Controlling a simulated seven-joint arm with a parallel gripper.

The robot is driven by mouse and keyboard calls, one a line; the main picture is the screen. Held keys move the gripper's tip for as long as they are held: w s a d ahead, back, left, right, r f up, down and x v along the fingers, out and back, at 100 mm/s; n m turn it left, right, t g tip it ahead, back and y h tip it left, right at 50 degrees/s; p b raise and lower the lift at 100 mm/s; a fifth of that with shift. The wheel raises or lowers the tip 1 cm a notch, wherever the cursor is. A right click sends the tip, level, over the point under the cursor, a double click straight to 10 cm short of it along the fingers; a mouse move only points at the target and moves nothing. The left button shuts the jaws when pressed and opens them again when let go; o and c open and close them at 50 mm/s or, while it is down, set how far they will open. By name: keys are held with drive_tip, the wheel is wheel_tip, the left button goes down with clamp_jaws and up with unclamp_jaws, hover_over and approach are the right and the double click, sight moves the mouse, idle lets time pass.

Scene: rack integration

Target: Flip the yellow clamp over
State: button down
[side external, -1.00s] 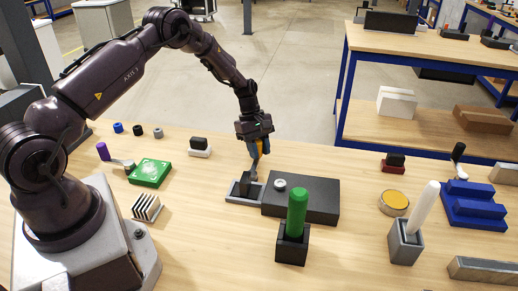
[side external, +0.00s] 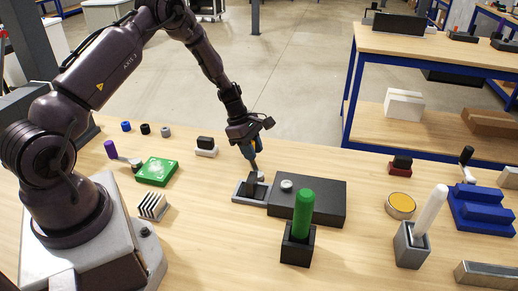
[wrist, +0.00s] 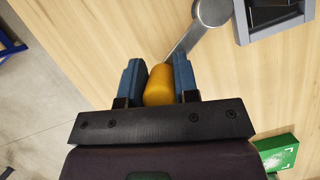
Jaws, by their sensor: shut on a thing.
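The yellow clamp shows in the wrist view as an orange-yellow rounded handle (wrist: 159,85) with a grey metal arm running to a round grey pivot. My gripper (wrist: 158,82) has its two blue fingers shut on this handle, one on each side. In the side external view my gripper (side external: 252,150) is tilted, just behind a grey fixture (side external: 237,195) with a dark block in it. The clamp's grey arm (side external: 259,171) reaches down beside that fixture. The handle is mostly hidden by the fingers there.
A dark box (side external: 325,198) with a small grey ring stands right of the fixture. A green cylinder (side external: 303,212) in a black holder is in front. A green board (side external: 157,172) and a purple-handled lever (side external: 112,150) lie left. Bare wood lies between board and fixture.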

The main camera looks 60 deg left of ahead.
drive_tip(key=s+n, duration=0.1)
drive_tip(key=n, duration=0.1)
drive_tip(key=s+n+t+y, duration=0.1)
drive_tip(key=s+n, duration=0.1)
drive_tip(key=shift+a+n, duration=0.2)
drive_tip(key=shift+n, duration=0.1)
drive_tip(key=s+n, duration=0.1)
drive_tip(key=s+n+y, duration=0.1)
drive_tip(key=n, duration=0.1)
drive_tip(key=shift+d+t, duration=0.15)
drive_tip(key=shift+t, duration=0.25)
drive_tip(key=shift+s+d+r+n+y, duration=0.15)
drive_tip(key=shift+s+n+y, duration=0.15)
drive_tip(key=shift+n, duration=0.3)
drive_tip(key=shift+s+d+f+n+y, duration=0.15)
drive_tip(key=shift+s+n+y, duration=0.15)
drive_tip(key=shift+n, duration=0.3)
drive_tip(key=shift+r, duration=0.1)
drive_tip(key=c, duration=0.9)
unclamp_jaws()
drive_tip(key=shift+o, duration=0.2)
drive_tip(key=d+v, duration=0.1)
drive_tip(key=v, duration=1.2)
drive_tip(key=shift+s+a, duration=0.15)
drive_tip(key=shift+a, duration=0.2)
